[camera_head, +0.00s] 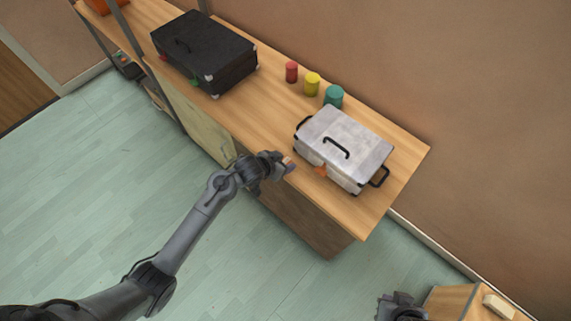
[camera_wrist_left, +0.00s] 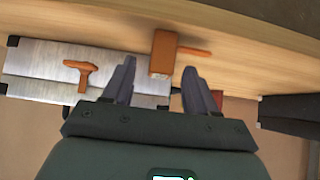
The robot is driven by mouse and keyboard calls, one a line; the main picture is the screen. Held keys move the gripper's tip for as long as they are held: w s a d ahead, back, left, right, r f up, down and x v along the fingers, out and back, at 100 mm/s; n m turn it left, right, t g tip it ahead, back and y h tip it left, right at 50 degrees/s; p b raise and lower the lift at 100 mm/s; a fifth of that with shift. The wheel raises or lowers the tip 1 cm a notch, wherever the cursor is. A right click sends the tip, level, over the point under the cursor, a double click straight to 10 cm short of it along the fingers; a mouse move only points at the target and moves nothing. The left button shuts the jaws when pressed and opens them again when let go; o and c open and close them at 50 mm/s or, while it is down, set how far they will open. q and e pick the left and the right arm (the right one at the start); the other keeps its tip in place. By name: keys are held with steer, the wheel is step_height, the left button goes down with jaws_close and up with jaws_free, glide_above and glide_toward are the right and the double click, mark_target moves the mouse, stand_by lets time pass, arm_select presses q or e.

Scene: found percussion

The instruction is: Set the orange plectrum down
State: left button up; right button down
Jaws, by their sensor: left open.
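An orange block with a thin stick (camera_wrist_left: 163,52) shows in the left wrist view against the wooden bench top. It looks like the plectrum, though I cannot be sure. My left gripper (camera_wrist_left: 157,85) is open, its fingers on either side of the block with gaps between. In the head view my left gripper (camera_head: 282,164) is at the bench's front edge, with a small orange patch at its tip. A second orange piece, T-shaped (camera_wrist_left: 80,72), shows against the silver case; it also shows in the head view (camera_head: 320,170). My right gripper (camera_head: 400,306) is partly visible at the bottom, its fingers unclear.
A silver case (camera_head: 345,140) lies on the wooden bench (camera_head: 265,115), right of my left gripper. Red (camera_head: 291,72), yellow (camera_head: 312,84) and teal (camera_head: 333,96) cylinders stand behind. A black case (camera_head: 205,50) is farther left. Bare bench lies between the cases.

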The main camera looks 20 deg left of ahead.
mark_target(286, 161)
arm_select(q)
steer(key=shift+b+x, duration=0.55)
steer(key=shift+x, duration=1.3)
steer(key=shift+w+r, duration=0.1)
jaws_close()
steer(key=shift+r, duration=0.1)
